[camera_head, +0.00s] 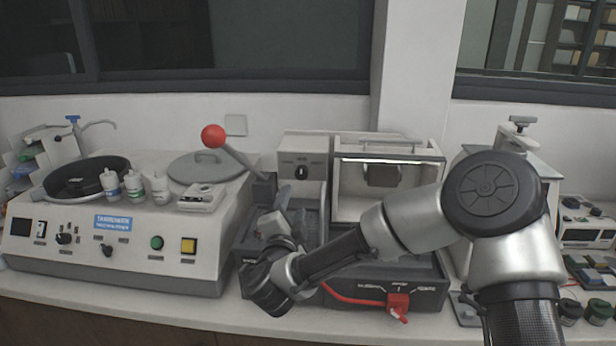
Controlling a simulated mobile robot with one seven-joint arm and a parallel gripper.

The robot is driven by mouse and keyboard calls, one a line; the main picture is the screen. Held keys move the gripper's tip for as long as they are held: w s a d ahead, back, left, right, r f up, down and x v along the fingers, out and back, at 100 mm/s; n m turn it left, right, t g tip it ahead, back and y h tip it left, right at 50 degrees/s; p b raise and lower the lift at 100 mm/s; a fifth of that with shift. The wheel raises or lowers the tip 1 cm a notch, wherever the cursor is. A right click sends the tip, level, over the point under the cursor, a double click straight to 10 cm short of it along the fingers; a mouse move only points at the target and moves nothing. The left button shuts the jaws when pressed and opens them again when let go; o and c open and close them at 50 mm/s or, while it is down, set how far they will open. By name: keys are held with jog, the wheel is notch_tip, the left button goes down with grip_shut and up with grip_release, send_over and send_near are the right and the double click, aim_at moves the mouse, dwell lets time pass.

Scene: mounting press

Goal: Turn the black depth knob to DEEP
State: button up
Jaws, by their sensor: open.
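A small black knob (302,172), which looks like the depth knob, sits on the grey head box (290,148) of the mounting press in the middle. Its pointer looks roughly upright; the small marks beside it are too small to read. My gripper (282,208) is open, below and left of this knob and apart from it. Nothing shows between its fingers. My forearm and wrist cover part of the press's dark base.
A lever with a red ball (213,136) rises left of the press. A red handle (397,304) sits on its front. The left grinder (120,262) carries several white bottles and other black knobs. A clear-fronted chamber (350,190) stands right of the head box.

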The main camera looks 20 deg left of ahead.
aim_at(301, 175)
jog(key=p+x, duration=0.1)
jog(key=x, duration=1.4)
jog(key=shift+w+d, duration=0.15)
jog(key=shift+w, duration=0.15)
jog(key=c, duration=1)
